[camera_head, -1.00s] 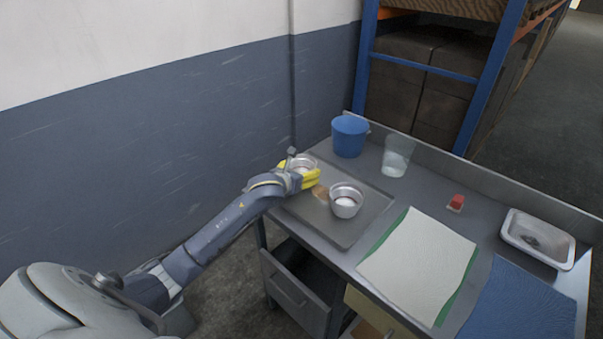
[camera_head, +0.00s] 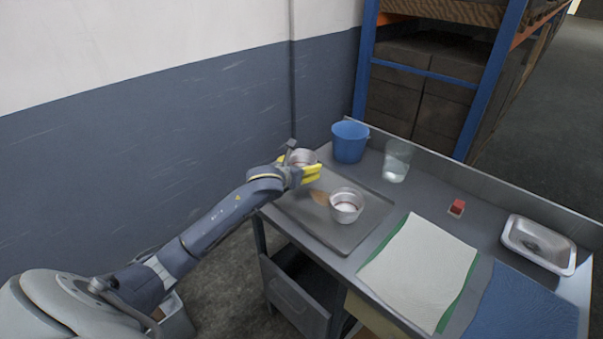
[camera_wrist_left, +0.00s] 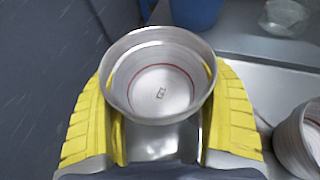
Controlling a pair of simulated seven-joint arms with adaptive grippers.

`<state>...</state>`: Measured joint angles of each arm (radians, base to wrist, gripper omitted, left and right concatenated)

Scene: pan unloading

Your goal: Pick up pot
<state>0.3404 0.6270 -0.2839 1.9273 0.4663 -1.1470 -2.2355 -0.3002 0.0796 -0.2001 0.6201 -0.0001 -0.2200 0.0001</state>
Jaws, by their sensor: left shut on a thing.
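A small round metal pot (camera_head: 302,157) is between the yellow fingers of my left gripper (camera_head: 312,172), at the far left end of the tray. In the left wrist view the pot (camera_wrist_left: 158,115) stands upright between both fingers, its open top facing the camera, with a red ring and a small mark inside. My left gripper is shut on it. A second metal pot (camera_head: 346,205) stands on the grey tray (camera_head: 345,236); it also shows at the right edge of the left wrist view (camera_wrist_left: 303,140). My right gripper is not in view.
A blue bucket (camera_head: 350,142) and a clear container (camera_head: 396,161) stand behind the tray. A red block (camera_head: 457,206), a metal pan (camera_head: 538,243), a white cloth (camera_head: 419,268) and a blue cloth (camera_head: 520,308) lie to the right. A wall is at the left.

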